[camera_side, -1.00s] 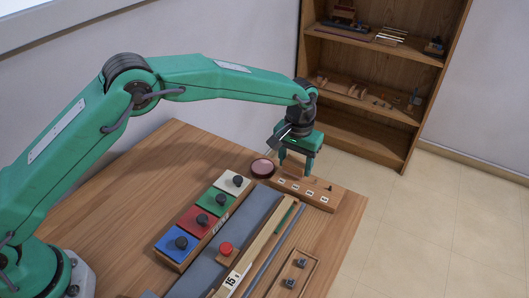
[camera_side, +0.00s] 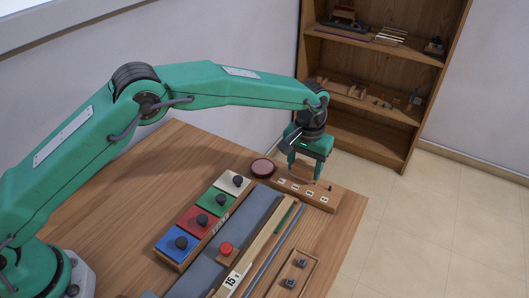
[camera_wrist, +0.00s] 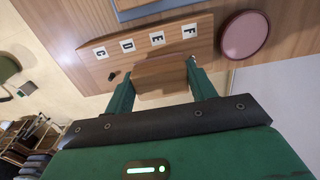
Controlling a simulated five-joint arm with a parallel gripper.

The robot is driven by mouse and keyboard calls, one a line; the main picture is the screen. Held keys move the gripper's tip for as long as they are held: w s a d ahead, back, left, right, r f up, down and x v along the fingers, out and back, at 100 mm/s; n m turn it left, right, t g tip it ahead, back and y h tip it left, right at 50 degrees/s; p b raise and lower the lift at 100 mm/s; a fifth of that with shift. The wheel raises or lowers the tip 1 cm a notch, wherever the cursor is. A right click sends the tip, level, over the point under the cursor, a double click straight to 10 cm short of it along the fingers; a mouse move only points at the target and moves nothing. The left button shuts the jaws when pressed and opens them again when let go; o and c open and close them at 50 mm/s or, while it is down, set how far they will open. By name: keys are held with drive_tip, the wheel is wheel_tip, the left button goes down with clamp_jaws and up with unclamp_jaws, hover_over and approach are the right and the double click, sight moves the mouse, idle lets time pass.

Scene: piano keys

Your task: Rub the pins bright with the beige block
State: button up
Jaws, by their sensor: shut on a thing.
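My gripper (camera_side: 304,174) is shut on the beige block, over the wooden pin board (camera_side: 317,202) at the far end of the table. In the wrist view the beige block (camera_wrist: 162,76) sits between the two green fingers, low against the board (camera_wrist: 205,38); I cannot tell whether it touches. The board carries white labels C, D, E and F. A dark pin (camera_wrist: 111,77) stands near label C, clear of the block. Something shiny, perhaps a pin, shows by the finger on the F side. Any pins under the block are hidden.
A round pink pad (camera_side: 262,168) lies left of the board. White, green, red and blue blocks with black knobs (camera_side: 203,220) stand in a row, beside a grey strip with a red button (camera_side: 226,249). A shelf (camera_side: 365,125) stands behind. The table's left part is clear.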

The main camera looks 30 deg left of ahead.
drive_tip(key=shift+d, duration=0.75)
drive_tip(key=shift+d, duration=0.15)
drive_tip(key=shift+d, duration=0.9)
drive_tip(key=shift+d, duration=0.2)
drive_tip(key=shift+d, duration=0.85)
drive_tip(key=shift+f, duration=0.1)
drive_tip(key=shift+a, duration=0.15)
drive_tip(key=shift+a, duration=0.95)
